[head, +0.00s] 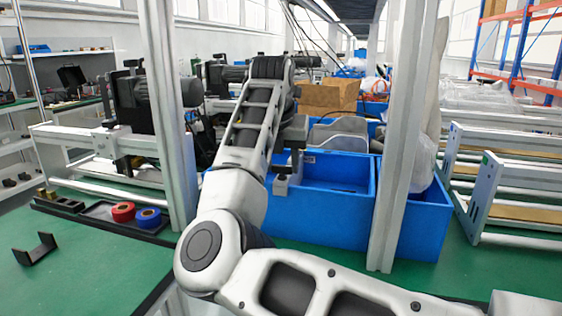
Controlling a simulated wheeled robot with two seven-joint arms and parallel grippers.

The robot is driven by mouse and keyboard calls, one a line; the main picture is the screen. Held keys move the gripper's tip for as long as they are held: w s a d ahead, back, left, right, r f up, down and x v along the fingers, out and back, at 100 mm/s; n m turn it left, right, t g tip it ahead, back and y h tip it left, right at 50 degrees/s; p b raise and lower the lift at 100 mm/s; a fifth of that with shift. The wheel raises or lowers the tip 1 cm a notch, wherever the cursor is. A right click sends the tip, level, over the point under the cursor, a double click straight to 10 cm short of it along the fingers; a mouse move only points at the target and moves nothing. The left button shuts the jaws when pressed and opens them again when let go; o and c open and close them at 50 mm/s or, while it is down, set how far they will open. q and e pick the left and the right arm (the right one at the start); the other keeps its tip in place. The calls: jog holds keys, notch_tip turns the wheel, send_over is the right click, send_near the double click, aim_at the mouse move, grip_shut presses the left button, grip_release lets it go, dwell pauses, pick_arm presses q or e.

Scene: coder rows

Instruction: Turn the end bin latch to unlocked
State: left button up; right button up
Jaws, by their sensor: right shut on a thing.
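My right arm crosses the middle of the head view and bends down at its wrist. Its gripper (284,182) is at the near left end of the blue bin (322,219), against the bin's upper edge. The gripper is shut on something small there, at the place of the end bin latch. The latch is hidden by the fingers and my arm, so its turn position cannot be told. My left gripper is not in view.
A white upright post (392,150) stands in front of the bin's right part. Red tape (123,212) and blue tape (148,217) lie in a black tray on the green bench (75,270). A black bracket (35,250) lies at left. Cardboard boxes (328,95) stand behind.

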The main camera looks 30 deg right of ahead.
jog(key=shift+d+n+t+y+b, duration=0.1)
jog(key=shift+n+t+y+b, duration=0.25)
jog(key=shift+n, duration=0.75)
jog(key=n+y+b, duration=0.1)
jog(key=n, duration=0.1)
jog(key=shift+s+d+n+t, duration=0.1)
jog(key=shift+n+t, duration=0.25)
jog(key=shift+n, duration=0.05)
jog(key=n, duration=0.1)
jog(key=n+y+b, duration=0.1)
jog(key=n, duration=0.1)
jog(key=shift+d+n, duration=0.2)
jog(key=shift+n, duration=0.1)
jog(key=shift+d+n+y+b, duration=0.1)
jog(key=shift+n+y+b, duration=0.3)
jog(key=shift+n, duration=0.5)
jog(key=n+y, duration=0.1)
jog(key=n, duration=0.2)
jog(key=shift+d+y, duration=0.1)
jog(key=shift+y, duration=0.15)
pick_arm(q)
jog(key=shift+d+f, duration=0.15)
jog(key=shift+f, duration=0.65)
pick_arm(e)
jog(key=shift+d+r+n+g+y, duration=0.1)
jog(key=shift+n+g+y, duration=0.4)
jog(key=shift+n, duration=1.4)
jog(key=o, duration=1)
